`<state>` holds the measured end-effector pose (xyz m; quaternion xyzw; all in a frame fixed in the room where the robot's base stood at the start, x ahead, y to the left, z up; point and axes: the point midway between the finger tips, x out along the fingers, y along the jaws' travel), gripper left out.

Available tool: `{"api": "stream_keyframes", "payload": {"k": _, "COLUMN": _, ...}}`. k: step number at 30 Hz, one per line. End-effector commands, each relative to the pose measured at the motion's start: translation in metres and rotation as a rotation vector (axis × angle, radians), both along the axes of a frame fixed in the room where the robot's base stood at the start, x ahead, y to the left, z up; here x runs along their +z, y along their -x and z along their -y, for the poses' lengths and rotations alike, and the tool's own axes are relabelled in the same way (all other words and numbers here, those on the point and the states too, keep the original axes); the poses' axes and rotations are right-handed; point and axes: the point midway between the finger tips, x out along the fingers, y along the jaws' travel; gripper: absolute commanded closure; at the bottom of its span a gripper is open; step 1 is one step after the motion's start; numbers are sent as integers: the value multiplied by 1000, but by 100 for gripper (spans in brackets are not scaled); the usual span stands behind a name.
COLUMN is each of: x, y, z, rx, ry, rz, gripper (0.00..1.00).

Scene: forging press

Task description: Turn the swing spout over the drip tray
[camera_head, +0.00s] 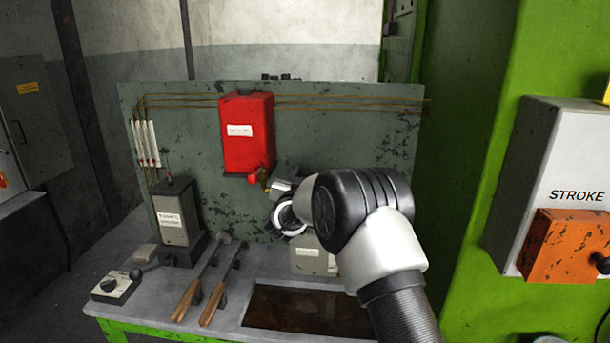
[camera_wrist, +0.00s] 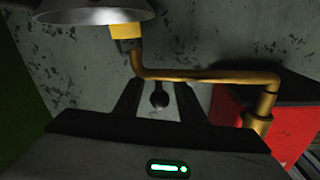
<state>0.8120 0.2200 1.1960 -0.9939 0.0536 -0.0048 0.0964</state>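The brass swing spout (camera_wrist: 205,75) crosses the wrist view. It runs from a collar beside the red tank (camera_wrist: 228,105) at the right to a yellow tip (camera_wrist: 125,31) at the upper left. A small dark knob (camera_wrist: 160,99) shows below the pipe, between the fingers of my gripper (camera_wrist: 159,97). The fingers stand apart with gaps around the knob, so the gripper is open. In the head view, my gripper (camera_head: 277,187) is right of and below the red tank (camera_head: 247,130). A brown-filled recess (camera_head: 308,312) in the bench may be the drip tray; my arm covers its right end.
A grey round-rimmed object (camera_wrist: 92,10) is close to the spout tip. Two wooden-handled tools (camera_head: 200,285), a grey lever box (camera_head: 176,215) and a switch box (camera_head: 115,288) occupy the bench's left. A green press column with an orange box (camera_head: 565,247) stands right.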

Motion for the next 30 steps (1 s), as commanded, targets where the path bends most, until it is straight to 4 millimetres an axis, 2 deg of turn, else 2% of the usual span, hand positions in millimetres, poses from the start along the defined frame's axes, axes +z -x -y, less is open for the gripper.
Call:
{"api": "stream_keyframes", "payload": {"k": 10, "x": 0, "y": -4, "z": 1, "rx": 0, "ry": 0, "rz": 1, "gripper": 65}}
{"api": "stream_keyframes", "payload": {"k": 16, "x": 0, "y": -4, "z": 1, "rx": 0, "ry": 0, "rz": 1, "gripper": 99}}
{"api": "stream_keyframes", "payload": {"k": 17, "x": 0, "y": -4, "z": 1, "rx": 0, "ry": 0, "rz": 1, "gripper": 100}}
{"api": "stream_keyframes", "payload": {"k": 25, "x": 1, "y": 0, "z": 0, "rx": -29, "ry": -1, "rz": 4, "gripper": 100}}
{"api": "stream_keyframes", "payload": {"k": 30, "x": 2, "y": 17, "z": 3, "rx": -167, "ry": 0, "rz": 5, "gripper": 100}}
